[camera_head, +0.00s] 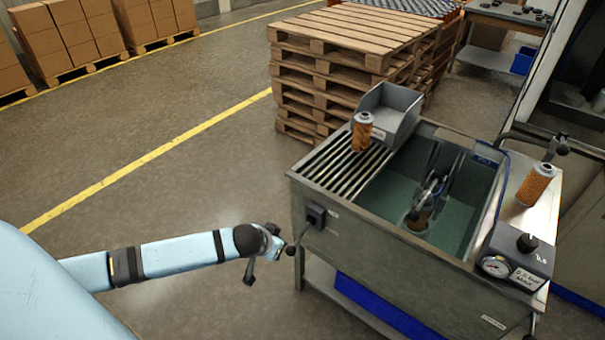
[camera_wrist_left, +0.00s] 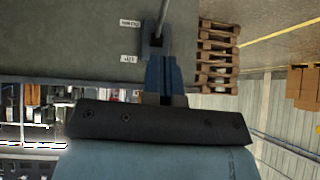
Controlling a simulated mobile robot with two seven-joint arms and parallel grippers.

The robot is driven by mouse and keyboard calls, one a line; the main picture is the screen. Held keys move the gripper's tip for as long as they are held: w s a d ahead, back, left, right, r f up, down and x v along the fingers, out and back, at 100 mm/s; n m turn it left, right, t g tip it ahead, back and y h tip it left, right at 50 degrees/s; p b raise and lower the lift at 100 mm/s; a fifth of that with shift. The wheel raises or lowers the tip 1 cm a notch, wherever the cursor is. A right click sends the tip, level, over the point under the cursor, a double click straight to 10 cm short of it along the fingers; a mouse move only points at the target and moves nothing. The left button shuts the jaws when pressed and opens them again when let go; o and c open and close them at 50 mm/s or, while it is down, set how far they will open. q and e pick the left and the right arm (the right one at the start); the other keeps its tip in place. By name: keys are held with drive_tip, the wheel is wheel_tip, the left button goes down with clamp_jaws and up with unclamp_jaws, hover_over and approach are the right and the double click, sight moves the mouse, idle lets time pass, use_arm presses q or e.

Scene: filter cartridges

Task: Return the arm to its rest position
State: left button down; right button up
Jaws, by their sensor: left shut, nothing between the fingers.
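My left arm (camera_head: 175,257) reaches in from the left, and its gripper (camera_head: 277,242) is beside the front left corner of the wash tank (camera_head: 385,262). The gripper is close to the black-knobbed lever (camera_head: 292,248) of the dark switch box (camera_head: 315,216); I cannot tell whether they touch. In the left wrist view the fingers (camera_wrist_left: 166,72) are together with nothing between them, just below the box (camera_wrist_left: 153,46) and its rod in the picture. Labels reading UP and DOWN sit beside it. My right gripper is not in view.
An orange cartridge (camera_head: 362,132) stands on the slatted rack (camera_head: 340,170), another (camera_head: 535,185) on the right ledge. A metal holder (camera_head: 432,187) is inside the tank. Stacked pallets (camera_head: 345,40) stand behind. The floor left of the tank is clear.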

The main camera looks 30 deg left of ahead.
use_arm(q)
drive_tip(key=s+d+r+m+t+h+p, duration=0.1)
drive_tip(key=s+d+r+p, duration=0.3)
drive_tip(key=s+d, duration=0.4)
drive_tip(key=s+d+r+m+t+h+p, duration=0.1)
drive_tip(key=s+d+r+t+h+p, duration=0.1)
drive_tip(key=s+d+r+p, duration=0.2)
drive_tip(key=s+d+p, duration=0.2)
drive_tip(key=s+d, duration=0.2)
drive_tip(key=d, duration=0.1)
drive_tip(key=shift+s, duration=0.2)
drive_tip(key=shift+r, duration=0.1)
idle(0.4)
idle(0.8)
idle(1.5)
